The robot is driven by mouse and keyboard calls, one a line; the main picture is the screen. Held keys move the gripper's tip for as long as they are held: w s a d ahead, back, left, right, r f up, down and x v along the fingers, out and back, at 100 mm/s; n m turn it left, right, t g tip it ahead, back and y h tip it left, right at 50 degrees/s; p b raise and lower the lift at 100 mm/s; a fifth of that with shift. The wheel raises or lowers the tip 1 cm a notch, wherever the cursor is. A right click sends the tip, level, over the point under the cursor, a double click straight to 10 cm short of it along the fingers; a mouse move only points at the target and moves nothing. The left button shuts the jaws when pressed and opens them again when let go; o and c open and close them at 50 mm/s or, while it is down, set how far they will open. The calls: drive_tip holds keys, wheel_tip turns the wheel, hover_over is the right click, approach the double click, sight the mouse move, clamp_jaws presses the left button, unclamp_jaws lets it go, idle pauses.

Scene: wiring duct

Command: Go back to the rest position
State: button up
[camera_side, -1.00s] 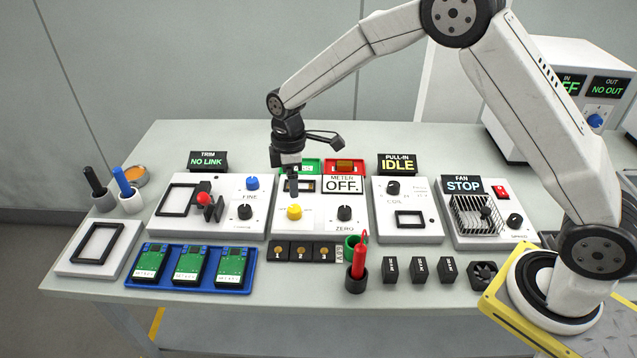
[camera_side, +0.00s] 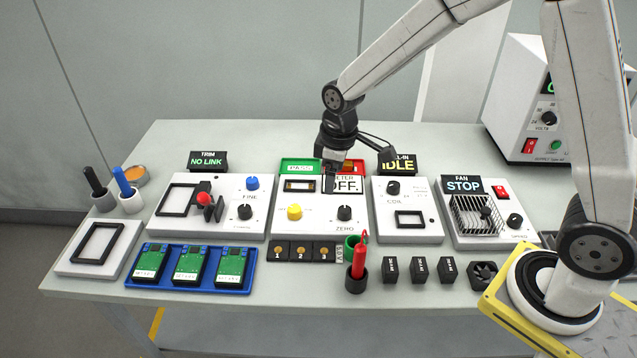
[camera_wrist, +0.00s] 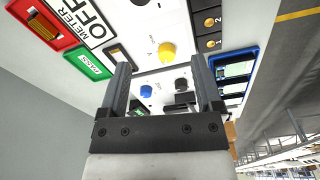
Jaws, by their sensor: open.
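My gripper (camera_side: 331,184) hangs over the meter station in the side view, in front of the sign that reads OFF, and hides part of it. In the wrist view its two fingers (camera_wrist: 161,75) stand apart with nothing between them. The meter panel (camera_side: 318,222) lies below with a yellow knob (camera_side: 294,212) and a black ZERO knob (camera_side: 344,213). The yellow knob also shows in the wrist view (camera_wrist: 167,51), beyond the fingertips. My gripper is above the panel and appears to touch nothing.
The trim panel (camera_side: 233,222) with a red knob is left of the meter. The coil panel (camera_side: 408,222) and fan panel (camera_side: 488,235) are right. A blue tray (camera_side: 250,280) of green boards lies in front. A red screwdriver (camera_side: 359,262) stands upright in a holder. A power supply is at the back right.

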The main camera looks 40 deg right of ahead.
drive_tip(key=s+d+m, duration=0.2)
drive_tip(key=s+m, duration=0.1)
drive_tip(key=s, duration=0.4)
drive_tip(key=s+d+m+t, duration=0.1)
drive_tip(key=s+d+m, duration=0.1)
drive_tip(key=s, duration=0.5)
drive_tip(key=shift+r+m+t, duration=0.3)
drive_tip(key=shift+r+m, duration=0.15)
drive_tip(key=shift+m, duration=0.35)
